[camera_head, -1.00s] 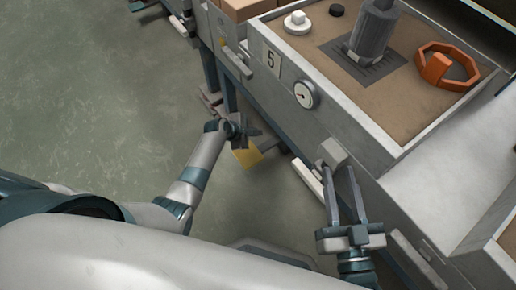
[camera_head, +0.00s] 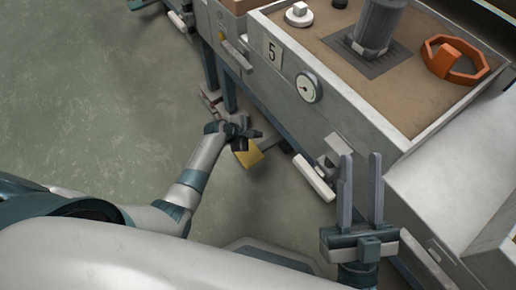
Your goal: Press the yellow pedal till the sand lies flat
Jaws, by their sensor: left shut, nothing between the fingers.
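The yellow pedal (camera_head: 249,158) sits low by the floor at the foot of the bench, partly hidden by my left gripper. My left gripper (camera_head: 243,133) is shut and empty, just above the pedal in the picture; I cannot tell whether it touches it. The tan sand (camera_head: 405,100) lies in a grey-walled box and looks mostly level. A grey cylinder (camera_head: 379,25) stands in it on a dark square plate. My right gripper (camera_head: 360,162) is open and empty, fingers pointing up the picture, in front of the bench.
An orange handwheel (camera_head: 455,60), a white knob (camera_head: 299,14) and a dark knob (camera_head: 339,3) are at the sand box. The front has a gauge (camera_head: 309,87) and a "5" plate (camera_head: 272,52). A white pedal (camera_head: 314,178) is right of the yellow one. The left floor is clear.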

